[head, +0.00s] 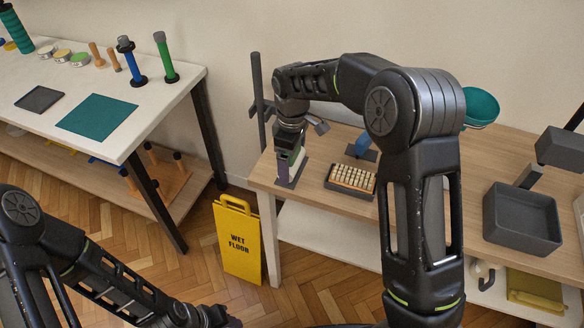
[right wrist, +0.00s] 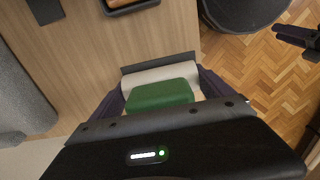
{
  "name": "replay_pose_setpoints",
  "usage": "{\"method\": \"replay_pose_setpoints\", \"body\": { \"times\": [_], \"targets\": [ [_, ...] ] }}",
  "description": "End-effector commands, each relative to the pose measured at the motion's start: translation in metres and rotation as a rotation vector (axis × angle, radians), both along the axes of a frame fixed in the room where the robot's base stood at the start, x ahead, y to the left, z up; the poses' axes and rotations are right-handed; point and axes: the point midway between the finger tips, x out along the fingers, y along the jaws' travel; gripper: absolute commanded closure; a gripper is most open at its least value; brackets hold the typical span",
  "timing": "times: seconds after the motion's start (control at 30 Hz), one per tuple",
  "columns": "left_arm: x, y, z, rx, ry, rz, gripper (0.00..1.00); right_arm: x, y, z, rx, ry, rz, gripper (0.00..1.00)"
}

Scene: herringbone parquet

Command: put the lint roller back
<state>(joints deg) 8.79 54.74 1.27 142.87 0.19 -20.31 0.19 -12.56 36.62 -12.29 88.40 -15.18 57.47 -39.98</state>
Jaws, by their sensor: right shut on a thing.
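The lint roller (right wrist: 160,94) shows in the right wrist view as a green block in front of a white roller part. My right gripper (right wrist: 158,88) has its purple fingers on both sides of it and is shut on it. In the head view this gripper (head: 289,150) is low over the left end of the wooden table, at a dark grey holder (head: 291,178). The holder's edge also shows just beyond the roller in the right wrist view (right wrist: 160,62). I cannot tell whether the roller touches it. My left gripper (head: 218,317) is low at the bottom edge, its jaws unclear.
A tray of pale pieces (head: 350,180) and a blue item (head: 362,146) stand right of the holder. A dark post (head: 258,100) rises behind. A grey bin (head: 520,218) and teal bowl (head: 481,107) are farther right. A yellow wet-floor sign (head: 238,240) stands between the tables.

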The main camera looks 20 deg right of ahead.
Motion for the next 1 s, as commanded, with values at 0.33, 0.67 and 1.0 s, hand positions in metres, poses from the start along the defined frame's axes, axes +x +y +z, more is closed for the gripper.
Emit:
{"method": "replay_pose_setpoints", "body": {
  "times": [0.33, 0.67, 1.0],
  "targets": [
    [0.000, 0.000, -0.005, 0.000, 0.000, 0.000, 0.64, 0.000, 0.000, -0.007, 0.000, 0.000, 0.000, 0.51],
    [0.000, 0.000, -0.004, 0.000, 0.000, 0.000, 0.64, 0.000, 0.000, -0.006, 0.000, 0.000, 0.000, 0.00],
    [0.000, 0.000, 0.004, 0.001, 0.001, 0.000, 0.64, 0.000, 0.000, 0.006, 0.000, 0.000, 0.000, 0.00]
  ]
}}
